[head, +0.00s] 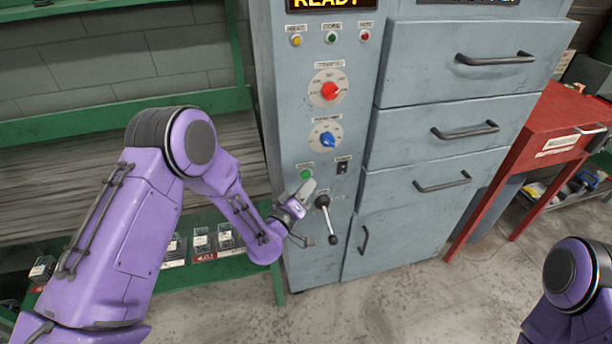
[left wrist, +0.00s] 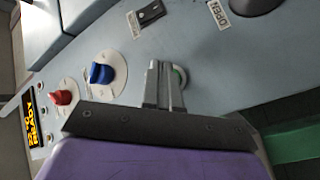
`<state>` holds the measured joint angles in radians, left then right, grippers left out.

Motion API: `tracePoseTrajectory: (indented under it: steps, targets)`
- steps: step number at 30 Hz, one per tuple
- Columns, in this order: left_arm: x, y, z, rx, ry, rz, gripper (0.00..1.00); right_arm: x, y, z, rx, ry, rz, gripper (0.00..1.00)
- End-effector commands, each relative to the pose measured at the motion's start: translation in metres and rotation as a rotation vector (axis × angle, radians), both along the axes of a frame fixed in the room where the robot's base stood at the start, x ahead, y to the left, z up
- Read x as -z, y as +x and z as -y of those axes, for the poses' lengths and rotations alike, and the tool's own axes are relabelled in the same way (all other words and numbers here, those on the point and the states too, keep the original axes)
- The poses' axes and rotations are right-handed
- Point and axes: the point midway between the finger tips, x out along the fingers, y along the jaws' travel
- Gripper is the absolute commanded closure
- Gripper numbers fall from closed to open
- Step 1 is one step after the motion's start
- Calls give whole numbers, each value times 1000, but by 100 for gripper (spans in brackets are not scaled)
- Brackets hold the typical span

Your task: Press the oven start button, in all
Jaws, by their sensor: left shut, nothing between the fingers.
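The grey oven cabinet (head: 275,110) has a control panel on its left side, with a lit READY display (head: 322,4) at the top. A green button (head: 306,174) sits low on the panel, below the blue knob (head: 327,138). My left gripper (head: 308,187) is shut and empty, its fingertips right at the green button. In the left wrist view the shut fingers (left wrist: 165,84) partly cover the green button (left wrist: 180,77). I cannot tell whether they touch it. My right gripper is not in view; only part of my right arm shows at the lower right.
A red knob (head: 330,91) is above the blue one. A black switch (head: 342,167) is right of the green button, and a lever (head: 329,218) hangs just below right. Drawers (head: 440,132) are to the right. A green shelf (head: 130,128) stands left, a red cabinet (head: 565,115) right.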

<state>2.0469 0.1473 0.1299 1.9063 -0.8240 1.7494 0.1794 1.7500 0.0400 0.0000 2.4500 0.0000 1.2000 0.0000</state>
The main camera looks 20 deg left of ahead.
Motion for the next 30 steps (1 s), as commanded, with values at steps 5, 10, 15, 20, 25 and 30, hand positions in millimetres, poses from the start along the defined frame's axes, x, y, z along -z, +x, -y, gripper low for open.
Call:
tracePoseTrajectory:
  steps: [5,10,15,20,25,30]
  targets:
    - [0,0,0,0,0,0,100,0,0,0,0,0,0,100]
    - [0,0,0,0,0,0,100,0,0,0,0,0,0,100]
    - [0,4,-3,0,0,1,100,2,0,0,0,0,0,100]
    - [0,7,-5,-1,-1,0,100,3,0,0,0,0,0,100]
    - [0,7,-5,0,0,0,100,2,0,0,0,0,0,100]
    - [0,8,-5,0,0,0,100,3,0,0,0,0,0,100]
